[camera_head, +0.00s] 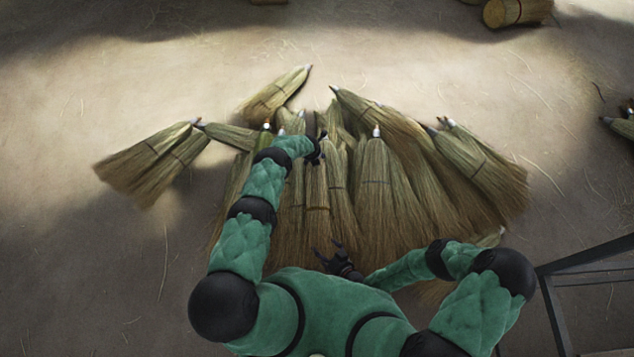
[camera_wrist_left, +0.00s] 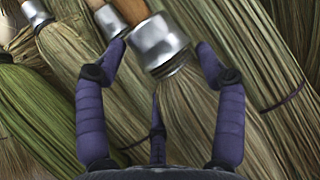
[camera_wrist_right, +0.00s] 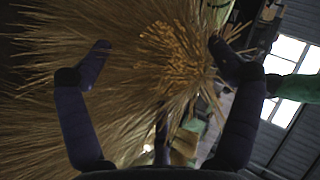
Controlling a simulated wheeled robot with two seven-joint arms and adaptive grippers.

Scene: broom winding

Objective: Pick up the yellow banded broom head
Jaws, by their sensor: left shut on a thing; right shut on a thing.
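The yellow banded broom head (camera_head: 317,222) lies in the middle of a heap of straw broom heads, bristles towards me, with a thin yellowish band across it. My left gripper (camera_head: 318,148) is at its top end. In the left wrist view its purple fingers (camera_wrist_left: 160,60) close around a silver metal collar (camera_wrist_left: 160,45) and the straw just below. My right gripper (camera_head: 338,256) is low at the bristle ends. In the right wrist view its dark fingers (camera_wrist_right: 155,60) hold the sides of the frayed bristle tips (camera_wrist_right: 175,50). The band is not visible in either wrist view.
Other broom heads crowd both sides, such as a dark-banded one (camera_head: 376,185) close on the right. A pair (camera_head: 152,160) lies at the left, others (camera_head: 480,170) at the right. A dark metal frame (camera_head: 590,275) stands at lower right.

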